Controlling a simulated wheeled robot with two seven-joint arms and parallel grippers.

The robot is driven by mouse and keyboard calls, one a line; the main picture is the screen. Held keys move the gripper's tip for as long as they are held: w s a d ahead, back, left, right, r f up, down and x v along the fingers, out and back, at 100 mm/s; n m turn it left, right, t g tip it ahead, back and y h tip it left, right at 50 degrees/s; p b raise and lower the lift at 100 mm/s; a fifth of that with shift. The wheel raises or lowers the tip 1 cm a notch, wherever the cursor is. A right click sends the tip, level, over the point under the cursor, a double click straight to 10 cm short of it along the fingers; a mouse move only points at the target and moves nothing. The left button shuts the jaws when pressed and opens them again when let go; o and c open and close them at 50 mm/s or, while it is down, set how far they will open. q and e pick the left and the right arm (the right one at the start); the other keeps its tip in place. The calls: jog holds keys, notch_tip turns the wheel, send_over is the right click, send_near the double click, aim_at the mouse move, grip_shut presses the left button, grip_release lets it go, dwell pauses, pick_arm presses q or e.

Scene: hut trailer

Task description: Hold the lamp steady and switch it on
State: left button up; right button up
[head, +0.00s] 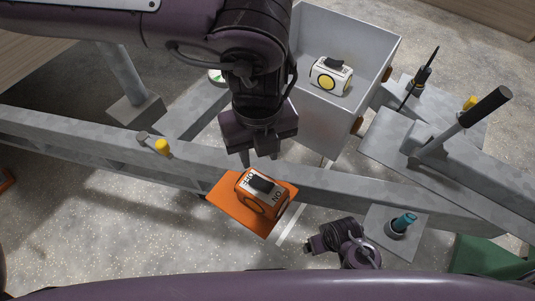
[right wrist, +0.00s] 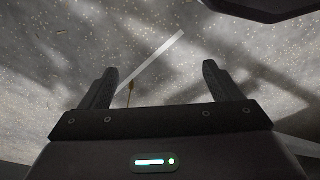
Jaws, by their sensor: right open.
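A small box-shaped lamp (head: 262,190) with pale top and orange side, a black switch-like part on top and the letters "ON", sits on an orange plate (head: 228,206) in the middle of the head view. My left gripper (head: 260,158) points down just above and behind it, fingers apart with nothing seen between them. A second, white box-shaped lamp (head: 331,76) with a yellow round face and black top part is in the grey bin (head: 325,127). My right gripper (head: 313,244) is low, right of the orange plate. In the right wrist view it is open and empty (right wrist: 158,74), facing the speckled floor.
Grey trailer beams (head: 370,193) cross the view under the orange plate. A teal-topped post (head: 402,224) stands right of my right gripper. A dark lever (head: 486,106) rises at the right. A yellow-capped part (head: 162,147) is on the left beam.

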jog(key=n+t+y, duration=0.8)
jog(key=t+y, duration=0.2)
jog(key=y, duration=0.4)
send_near(265, 195)
jog(key=w+f, duration=0.1)
jog(key=w+a+f, duration=0.1)
jog(key=f, duration=0.1)
jog(key=shift+w+a+f, duration=0.1)
jog(key=shift+w+f, duration=0.05)
jog(key=shift+w, duration=0.1)
pick_arm(q)
jog(key=shift+s+f, duration=0.15)
jog(key=shift+f, duration=0.05)
pick_arm(e)
jog(key=shift+g, duration=0.3)
jog(key=x, duration=0.8)
jog(key=shift+a+r, duration=0.1)
jog(key=shift+r, duration=0.2)
